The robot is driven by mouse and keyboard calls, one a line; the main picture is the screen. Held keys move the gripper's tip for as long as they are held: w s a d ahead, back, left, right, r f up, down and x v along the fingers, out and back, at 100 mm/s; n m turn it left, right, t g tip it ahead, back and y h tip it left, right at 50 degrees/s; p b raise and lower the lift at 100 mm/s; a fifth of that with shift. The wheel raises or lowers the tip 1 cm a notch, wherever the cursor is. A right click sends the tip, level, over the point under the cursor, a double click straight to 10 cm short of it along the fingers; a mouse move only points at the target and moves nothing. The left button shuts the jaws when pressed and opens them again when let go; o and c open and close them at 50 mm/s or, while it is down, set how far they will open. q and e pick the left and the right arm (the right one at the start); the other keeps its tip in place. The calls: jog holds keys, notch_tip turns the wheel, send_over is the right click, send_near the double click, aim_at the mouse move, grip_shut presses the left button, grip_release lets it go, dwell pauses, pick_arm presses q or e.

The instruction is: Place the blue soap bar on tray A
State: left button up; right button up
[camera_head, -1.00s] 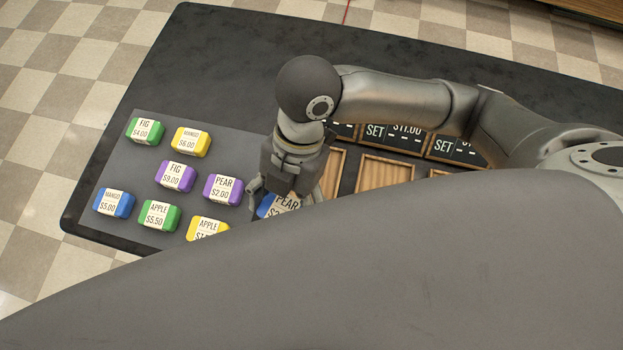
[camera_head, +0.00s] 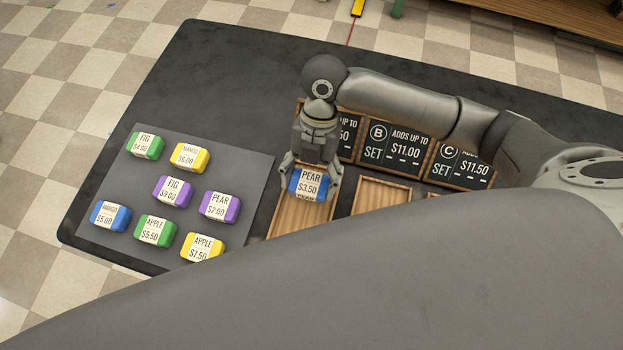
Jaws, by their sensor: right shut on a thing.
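A blue soap bar (camera_head: 308,186) labelled PEAR $3.50 is between the fingers of my right gripper (camera_head: 309,181), which is shut on it. The gripper and bar are over the leftmost wooden tray (camera_head: 287,219); I cannot tell whether the bar touches it. That tray stands left of the one in front of sign B; its own sign is mostly hidden by my arm. Another blue soap bar (camera_head: 110,216), labelled MANGO $5.00, lies on the grey mat (camera_head: 240,165) at the left. My left gripper is not in view.
Green, yellow and purple bars lie on the mat, among them a purple PEAR bar (camera_head: 219,206). A second wooden tray (camera_head: 381,194) stands to the right, below sign B (camera_head: 391,145). Sign C (camera_head: 461,166) is further right. A large grey surface hides the lower picture.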

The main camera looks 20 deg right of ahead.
aim_at(312, 183)
jog(key=shift+w+d+f, duration=0.1)
jog(key=shift+w+f, duration=0.05)
jog(key=shift+f, duration=0.1)
jog(key=shift+w+d+f, duration=0.1)
jog(key=shift+w+f, duration=0.05)
jog(key=shift+f, duration=0.8)
jog(key=shift+w+d+f, duration=0.1)
jog(key=shift+f, duration=0.8)
jog(key=shift+f, duration=0.2)
jog(key=o, duration=1.2)
jog(key=shift+r, duration=0.15)
jog(key=v, duration=1.2)
jog(key=shift+r, duration=0.1)
